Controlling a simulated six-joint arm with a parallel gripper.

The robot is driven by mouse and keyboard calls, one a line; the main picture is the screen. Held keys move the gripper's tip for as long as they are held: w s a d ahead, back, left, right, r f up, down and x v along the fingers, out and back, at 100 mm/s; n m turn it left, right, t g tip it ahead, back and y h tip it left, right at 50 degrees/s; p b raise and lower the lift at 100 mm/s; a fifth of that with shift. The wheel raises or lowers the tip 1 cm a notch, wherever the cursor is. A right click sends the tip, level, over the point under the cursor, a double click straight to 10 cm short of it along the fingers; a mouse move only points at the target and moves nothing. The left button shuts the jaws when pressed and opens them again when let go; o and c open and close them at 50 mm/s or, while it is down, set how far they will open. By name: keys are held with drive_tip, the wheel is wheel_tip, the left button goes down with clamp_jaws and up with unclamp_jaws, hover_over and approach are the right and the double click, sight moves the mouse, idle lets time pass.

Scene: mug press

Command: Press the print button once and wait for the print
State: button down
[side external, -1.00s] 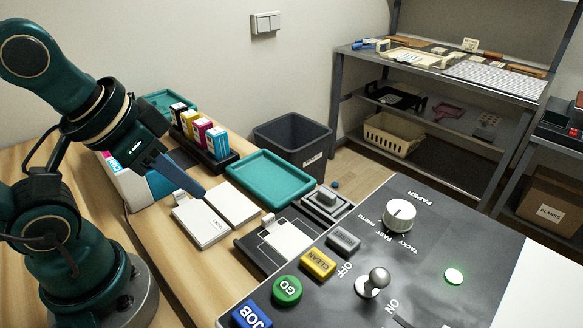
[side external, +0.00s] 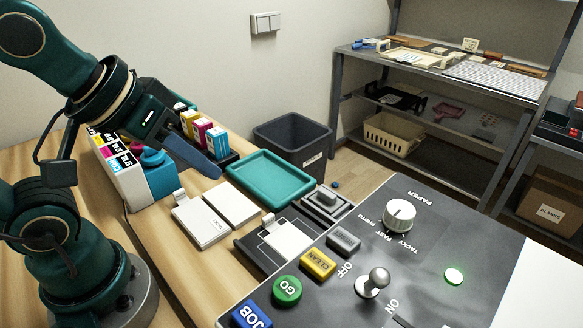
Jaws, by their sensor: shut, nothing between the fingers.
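My gripper (side external: 214,171) is shut and empty, its blue fingers pointing down to the right above the table, near the teal tray. A white and blue box (side external: 132,182) with coloured label strips stands to its left. A round teal knob or button (side external: 152,157) with a red part below it shows on the box's top, beside my gripper. On the dark control panel are a green GO button (side external: 287,290), a yellow CLEAN button (side external: 318,263), a grey button (side external: 343,241) and a blue JOB button (side external: 251,315). I cannot read the word "print" on any button.
A teal tray (side external: 270,179), two white pads (side external: 203,222) and several ink cartridges (side external: 203,132) are near my gripper. The panel has a lever (side external: 374,283), a dial (side external: 399,215) and a lit green lamp (side external: 454,276). A dark bin (side external: 291,139) stands behind.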

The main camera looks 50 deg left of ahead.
drive_tip(key=w+d+r+h, duration=0.1)
drive_tip(key=d+r+h, duration=0.4)
drive_tip(key=d, duration=0.5)
wheel_tip(320, 180, up, 3)
drive_tip(key=m+h, duration=0.2)
drive_tip(key=m, duration=0.1)
hover_over(275, 289)
drive_tip(key=shift+g, duration=0.4)
drive_tip(key=shift+y, duration=0.3)
drive_tip(key=shift+f, duration=4.45)
drive_tip(key=shift+f, duration=0.1)
drive_tip(key=shift+f, duration=0.3)
drive_tip(key=shift+r, duration=0.1)
drive_tip(key=shift+r, duration=0.3)
